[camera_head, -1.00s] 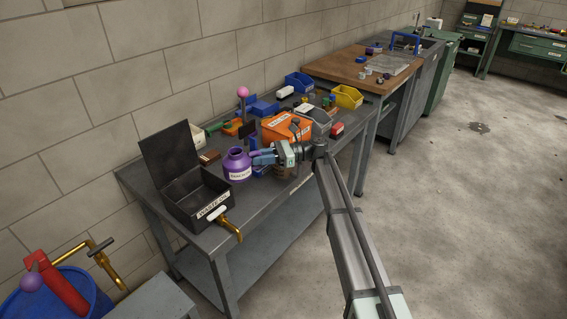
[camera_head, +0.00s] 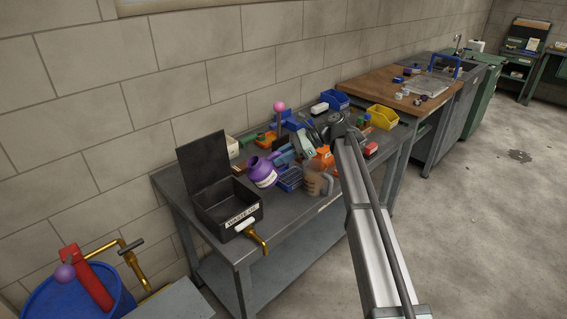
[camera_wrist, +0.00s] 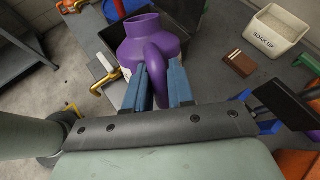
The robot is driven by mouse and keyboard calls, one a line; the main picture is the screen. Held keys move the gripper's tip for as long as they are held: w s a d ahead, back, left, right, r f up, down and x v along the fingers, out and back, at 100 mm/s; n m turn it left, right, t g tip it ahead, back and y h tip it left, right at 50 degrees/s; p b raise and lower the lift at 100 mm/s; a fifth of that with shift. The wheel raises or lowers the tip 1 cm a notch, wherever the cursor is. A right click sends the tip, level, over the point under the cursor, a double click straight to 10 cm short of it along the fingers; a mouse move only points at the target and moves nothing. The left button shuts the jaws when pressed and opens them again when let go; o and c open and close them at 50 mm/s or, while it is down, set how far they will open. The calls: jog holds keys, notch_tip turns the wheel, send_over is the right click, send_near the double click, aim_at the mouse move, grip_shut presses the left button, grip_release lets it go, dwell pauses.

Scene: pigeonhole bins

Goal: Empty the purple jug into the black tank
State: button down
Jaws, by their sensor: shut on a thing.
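The purple jug (camera_head: 262,171) is held above the bench beside the black tank, its mouth tipped toward the left. In the wrist view the jug (camera_wrist: 152,40) shows its open neck and its handle between my fingers. My gripper (camera_head: 283,158) is shut on the jug's handle; it also shows in the wrist view (camera_wrist: 160,88). The black tank (camera_head: 236,220), labelled as waste oil, stands at the left end of the bench with its lid (camera_head: 204,160) raised and a brass tap (camera_head: 257,240) on its front. The jug's contents are not visible.
A clear measuring jug (camera_head: 315,180) and a blue basket (camera_head: 290,179) stand close to the right of the purple jug. Bins and small items crowd the bench behind. A white soak-up box (camera_wrist: 272,32) shows in the wrist view.

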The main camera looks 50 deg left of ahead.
aim_at(262, 161)
jog(key=s+r+t, duration=0.1)
jog(key=r+t+h, duration=0.1)
jog(key=shift+s+a+t, duration=0.3)
jog(key=shift+s+a, duration=0.05)
jog(key=shift+s, duration=0.05)
jog(key=shift+s+a+r+n+t+h, duration=0.1)
jog(key=shift+s+a+n+t+h, duration=0.15)
jog(key=shift+s+t+h, duration=0.25)
jog(key=shift+s+a+r+n+t+h, duration=0.1)
jog(key=shift+s+a+n+t+h, duration=0.15)
jog(key=shift+s+t, duration=0.3)
jog(key=s+a+t+h, duration=0.1)
jog(key=s+t, duration=0.1)
jog(key=s+a+t, duration=0.1)
jog(key=s+t, duration=0.1)
jog(key=s+a+t+h, duration=0.1)
jog(key=s+t, duration=0.1)
jog(key=shift+s+h, duration=0.15)
jog(key=shift+h, duration=0.2)
jog(key=shift+s+a+r+n+t+h, duration=0.15)
jog(key=shift+s+a+t+h, duration=0.1)
jog(key=shift+s+t, duration=0.35)
jog(key=shift+s+a+r+n+t+h, duration=0.15)
jog(key=shift+s+a+t+h, duration=0.1)
jog(key=shift+s+t, duration=0.25)
jog(key=shift+s, duration=0.1)
jog(key=s+t, duration=0.1)
jog(key=s+a+t+h, duration=0.1)
jog(key=s+t, duration=0.1)
jog(key=shift+s+a, duration=0.2)
